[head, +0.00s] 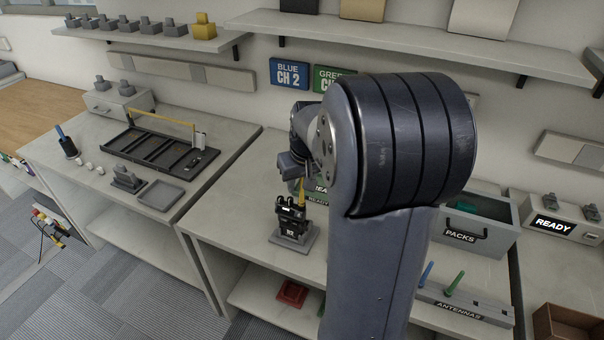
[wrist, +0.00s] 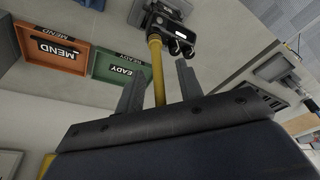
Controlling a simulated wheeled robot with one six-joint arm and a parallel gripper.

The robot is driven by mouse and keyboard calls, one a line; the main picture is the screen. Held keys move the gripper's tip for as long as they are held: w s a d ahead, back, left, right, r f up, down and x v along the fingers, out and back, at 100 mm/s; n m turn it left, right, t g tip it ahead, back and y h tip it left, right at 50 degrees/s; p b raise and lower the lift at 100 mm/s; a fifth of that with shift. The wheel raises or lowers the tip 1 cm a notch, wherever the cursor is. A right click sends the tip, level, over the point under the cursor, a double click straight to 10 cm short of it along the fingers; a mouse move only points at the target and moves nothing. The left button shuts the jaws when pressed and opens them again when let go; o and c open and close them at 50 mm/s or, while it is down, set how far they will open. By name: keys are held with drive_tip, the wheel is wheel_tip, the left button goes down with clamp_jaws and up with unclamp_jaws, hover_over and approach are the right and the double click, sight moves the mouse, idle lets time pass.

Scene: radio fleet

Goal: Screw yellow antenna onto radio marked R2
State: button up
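A black radio (head: 291,217) stands upright in a grey holder (head: 292,244) on the middle bench. Its small white label is too small to read. The yellow antenna (head: 302,190) rises from the radio's top, and in the wrist view (wrist: 157,68) its far end meets the radio (wrist: 172,22). Whether it is fully threaded I cannot tell. My gripper (wrist: 158,88) is above the radio with its fingers apart. The antenna runs between them with a visible gap on each side. In the head view my arm hides part of the gripper.
An antenna rack (head: 460,308) with a blue and a green antenna is at right, by the packs bin (head: 478,220). A green READY tray (wrist: 120,70) and an orange MEND tray (wrist: 55,47) lie near the radio. A black divided tray (head: 150,150) is on the left bench.

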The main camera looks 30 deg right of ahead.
clamp_jaws()
idle(0.4)
drive_tip(key=m, duration=0.3)
drive_tip(key=shift+m+h, duration=0.3)
drive_tip(key=shift+h, duration=0.1)
drive_tip(key=shift+d+m, duration=0.1)
drive_tip(key=shift+m, duration=0.4)
